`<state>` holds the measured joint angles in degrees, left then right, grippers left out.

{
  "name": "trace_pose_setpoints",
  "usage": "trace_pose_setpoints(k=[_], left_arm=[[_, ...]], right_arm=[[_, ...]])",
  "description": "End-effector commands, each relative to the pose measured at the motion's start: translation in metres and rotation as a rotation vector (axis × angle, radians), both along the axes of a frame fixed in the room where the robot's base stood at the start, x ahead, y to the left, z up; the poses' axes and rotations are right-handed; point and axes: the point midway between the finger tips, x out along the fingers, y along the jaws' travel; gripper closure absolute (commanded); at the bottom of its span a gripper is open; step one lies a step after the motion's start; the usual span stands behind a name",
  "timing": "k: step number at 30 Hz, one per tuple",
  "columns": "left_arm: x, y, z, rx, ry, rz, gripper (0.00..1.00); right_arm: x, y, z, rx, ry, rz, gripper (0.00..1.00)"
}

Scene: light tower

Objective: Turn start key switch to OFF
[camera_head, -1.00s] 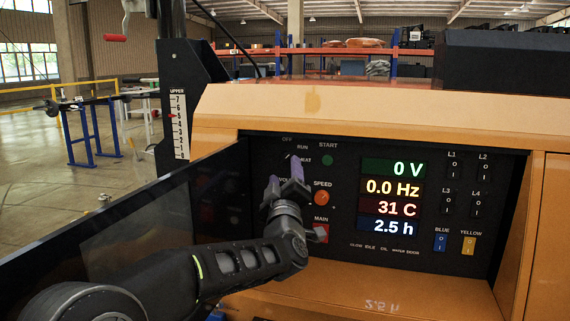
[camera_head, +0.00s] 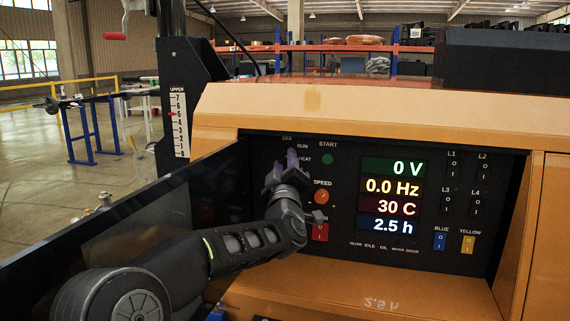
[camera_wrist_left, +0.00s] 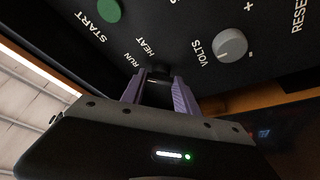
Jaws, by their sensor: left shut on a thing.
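The start key switch is a dark knob (camera_wrist_left: 158,73) between the purple fingers in the left wrist view, beside the RUN and HEAT labels. In the head view it is mostly hidden behind the gripper, below the OFF and RUN labels on the black control panel (camera_head: 345,180). My left gripper (camera_head: 292,160) is at the panel, shut on the key switch; it also shows in the left wrist view (camera_wrist_left: 158,85). The key's exact angle cannot be read. My right gripper is not in view.
The green START button (camera_head: 327,160) is just right of the gripper. The orange SPEED knob (camera_head: 322,197) and red MAIN switch (camera_head: 320,232) sit below. The grey VOLTS knob (camera_wrist_left: 230,44) is close by. An open dark door (camera_head: 130,225) stands left of my arm.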

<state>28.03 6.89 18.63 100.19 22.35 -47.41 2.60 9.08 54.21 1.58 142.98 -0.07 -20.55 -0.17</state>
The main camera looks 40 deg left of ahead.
Motion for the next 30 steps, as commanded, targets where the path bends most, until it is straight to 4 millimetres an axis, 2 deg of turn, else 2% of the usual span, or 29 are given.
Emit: trace_pose_setpoints(k=[1, 11, 22, 30], left_arm=[[-0.0001, 0.0001, -0.0002, 0.0, 0.0, 0.0, 0.75], [-0.0001, 0.0001, -0.0002, -0.001, 0.0, 0.001, 1.0], [0.0, -0.0004, 0.0003, -0.032, -0.011, 0.0, 1.0], [0.0004, -0.0016, 0.0022, -0.154, -0.054, 0.0, 1.0]], right_arm=[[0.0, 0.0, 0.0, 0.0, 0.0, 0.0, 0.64], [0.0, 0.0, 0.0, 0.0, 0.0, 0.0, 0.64], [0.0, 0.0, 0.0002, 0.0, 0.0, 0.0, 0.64], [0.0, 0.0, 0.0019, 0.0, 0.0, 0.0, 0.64]])
